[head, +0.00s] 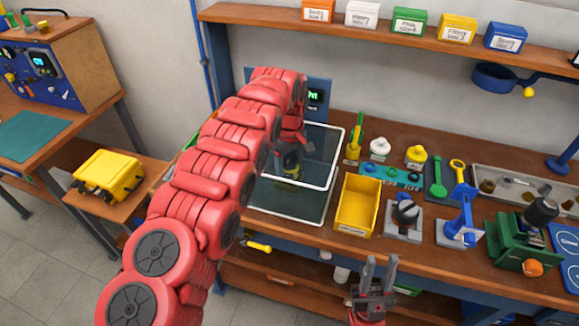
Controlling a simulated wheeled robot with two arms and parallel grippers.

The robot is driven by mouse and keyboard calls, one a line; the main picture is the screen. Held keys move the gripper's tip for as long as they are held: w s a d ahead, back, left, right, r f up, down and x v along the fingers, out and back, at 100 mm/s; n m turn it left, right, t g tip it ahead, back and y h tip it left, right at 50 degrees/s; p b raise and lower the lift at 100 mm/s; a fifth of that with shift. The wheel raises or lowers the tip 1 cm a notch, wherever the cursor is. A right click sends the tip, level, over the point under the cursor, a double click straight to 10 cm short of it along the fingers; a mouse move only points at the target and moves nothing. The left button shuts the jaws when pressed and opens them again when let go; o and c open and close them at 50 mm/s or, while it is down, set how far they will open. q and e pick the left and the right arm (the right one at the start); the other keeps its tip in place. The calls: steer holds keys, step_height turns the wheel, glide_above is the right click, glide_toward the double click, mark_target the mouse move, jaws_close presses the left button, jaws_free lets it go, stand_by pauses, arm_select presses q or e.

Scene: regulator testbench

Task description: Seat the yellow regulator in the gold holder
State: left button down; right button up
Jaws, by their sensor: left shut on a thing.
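My left arm reaches across the bench from the left, and its gripper (292,150) points down over the clear-walled tank. It is shut on a small dark and yellow piece (291,168), likely the yellow regulator; the wrist partly covers it. The piece is seen through or above the tank; I cannot tell its height or whether it touches anything. I cannot make out a gold holder for certain; my left arm hides part of the tank area. My right gripper (378,264) is open and empty in front of the bench edge, its fingers pointing up in the picture.
The clear tank (329,183) has a white rim. To its right stand a yellow bin (372,191), a grey fixture with a black knob (406,214), a blue stand (461,224) and a green vise (508,244). Small yellow and white pieces stand behind. A shelf (385,27) runs above.

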mark_target(289, 159)
arm_select(q)
steer(key=shift+f, duration=0.1)
stand_by(0.6)
jaws_free()
stand_by(0.3)
steer(key=shift+r, duration=2.75)
steer(key=shift+r+p, duration=0.7)
steer(key=shift+r, duration=0.55)
